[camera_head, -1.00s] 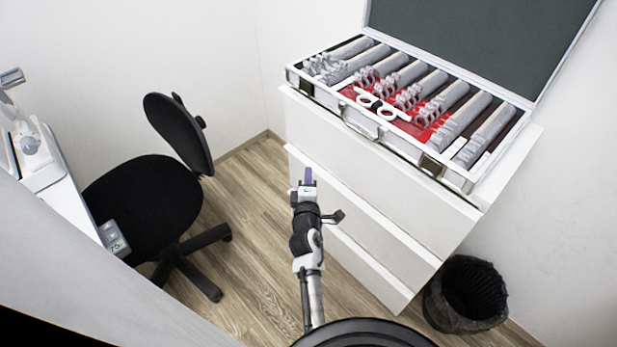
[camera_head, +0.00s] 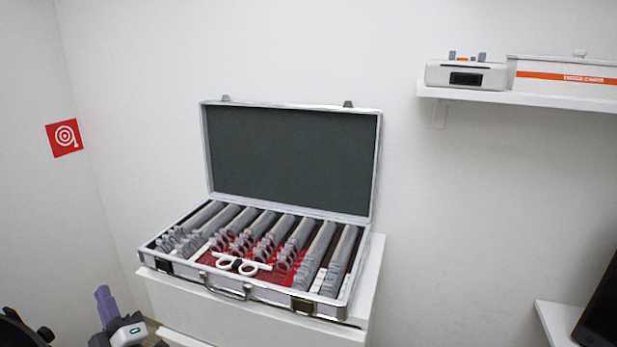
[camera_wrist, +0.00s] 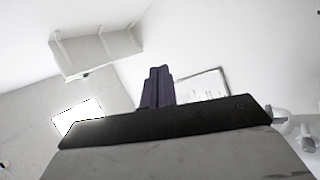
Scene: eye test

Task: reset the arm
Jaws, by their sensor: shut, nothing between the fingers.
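My gripper (camera_head: 105,303) shows at the bottom left of the head view, with purple fingers pointing up. It is shut and empty, in front of and left of the white drawer cabinet. In the wrist view its dark purple fingers (camera_wrist: 157,87) stand together in the middle and touch nothing. Most of my arm is below the head view's edge.
An open lens case (camera_head: 245,303) with rows of lenses and a white trial frame (camera_head: 238,265) lies on the white cabinet (camera_head: 185,313). A wall shelf (camera_head: 530,98) holds devices at upper right. A red sign (camera_head: 64,138) hangs at left.

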